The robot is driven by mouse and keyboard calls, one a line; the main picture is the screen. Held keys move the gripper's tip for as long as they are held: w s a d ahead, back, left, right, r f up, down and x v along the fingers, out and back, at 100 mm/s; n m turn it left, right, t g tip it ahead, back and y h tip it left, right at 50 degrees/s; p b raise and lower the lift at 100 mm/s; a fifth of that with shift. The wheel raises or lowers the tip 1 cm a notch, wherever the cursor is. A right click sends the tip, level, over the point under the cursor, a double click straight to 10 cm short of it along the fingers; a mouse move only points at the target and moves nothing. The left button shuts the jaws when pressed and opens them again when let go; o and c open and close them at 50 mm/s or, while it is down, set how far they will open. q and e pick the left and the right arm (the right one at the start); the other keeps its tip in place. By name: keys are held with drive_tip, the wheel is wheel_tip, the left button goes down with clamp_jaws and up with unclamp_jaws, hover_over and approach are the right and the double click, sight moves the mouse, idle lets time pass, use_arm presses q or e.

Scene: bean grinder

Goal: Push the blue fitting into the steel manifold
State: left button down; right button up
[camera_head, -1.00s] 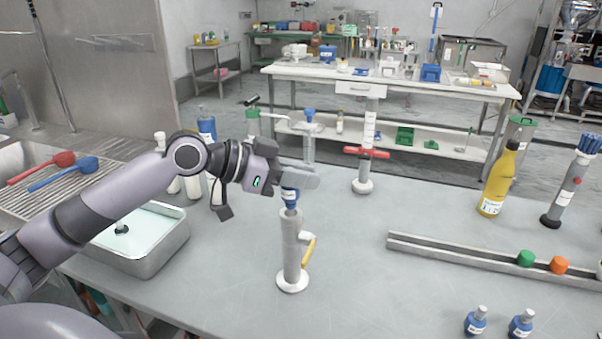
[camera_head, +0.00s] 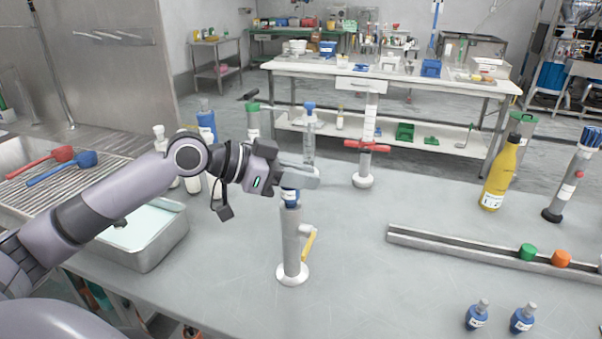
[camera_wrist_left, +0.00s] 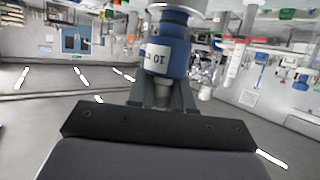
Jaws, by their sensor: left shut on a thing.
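The steel manifold (camera_head: 291,242) is an upright metal cylinder on a round white base, with a yellow lever on its right side. My left gripper (camera_head: 299,179) is shut on the blue fitting (camera_head: 291,198), directly above the manifold. The fitting is upright, and its lower end meets the manifold's top; how deep it sits inside cannot be told. In the left wrist view the fitting (camera_wrist_left: 167,52), blue with a white label, stands between the fingers of the left gripper (camera_wrist_left: 162,94). The right gripper is not in view.
A metal basin (camera_head: 148,250) stands left of the manifold. A metal rail (camera_head: 455,251) with green and orange caps lies to the right. Two blue fittings (camera_head: 476,317) stand front right, and a yellow bottle (camera_head: 499,178) stands farther back.

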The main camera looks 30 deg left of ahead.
use_arm(q)
drive_tip(key=shift+f+b, duration=0.3)
drive_tip(key=shift+f, duration=0.35)
drive_tip(key=shift+f, duration=0.35)
drive_tip(key=c, duration=0.9)
unclamp_jaws()
drive_tip(key=shift+c, duration=0.2)
drive_tip(key=shift+r, duration=0.1)
drive_tip(key=shift+b+v, duration=1)
drive_tip(key=shift+v, duration=0.95)
drive_tip(key=shift+b+v, duration=0.55)
drive_tip(key=shift+v, duration=1.05)
drive_tip(key=shift+s, duration=0.1)
